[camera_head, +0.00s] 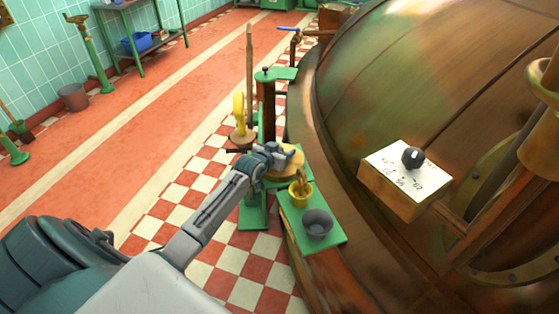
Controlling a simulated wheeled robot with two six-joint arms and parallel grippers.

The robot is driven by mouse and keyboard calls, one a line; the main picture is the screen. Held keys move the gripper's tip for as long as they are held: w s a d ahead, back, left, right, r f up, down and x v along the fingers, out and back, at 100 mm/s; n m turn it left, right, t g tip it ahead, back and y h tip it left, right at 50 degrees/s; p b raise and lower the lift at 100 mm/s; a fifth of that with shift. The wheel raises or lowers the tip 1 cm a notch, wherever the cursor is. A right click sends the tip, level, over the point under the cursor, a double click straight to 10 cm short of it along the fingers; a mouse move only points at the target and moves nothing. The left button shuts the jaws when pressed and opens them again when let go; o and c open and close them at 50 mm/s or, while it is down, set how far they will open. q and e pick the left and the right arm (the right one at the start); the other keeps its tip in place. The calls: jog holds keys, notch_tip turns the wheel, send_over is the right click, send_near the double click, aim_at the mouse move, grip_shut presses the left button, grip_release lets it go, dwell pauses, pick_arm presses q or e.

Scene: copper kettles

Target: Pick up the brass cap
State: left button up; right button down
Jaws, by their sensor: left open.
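My left gripper (285,161) reaches in from the lower left and is open. It is over a round tan-gold disc (292,171) on the green stand, and its fingers hide part of the disc. Whether they touch it I cannot tell. Just right of and below the disc is a small yellow pot (300,194) with a brass-coloured piece (303,178) standing in it. The disc or this piece may be the brass cap; I cannot tell which. My right gripper is not in view.
A grey bowl (318,224) stands on the green shelf (327,243) beside the big copper kettle (420,80), which fills the right side. A box with a black knob (412,158) juts from the kettle. Checkered floor (205,185) is free at left.

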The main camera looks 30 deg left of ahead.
pick_arm(q)
jog(key=shift+w, duration=0.15)
grip_shut()
jog(key=shift+r, duration=0.1)
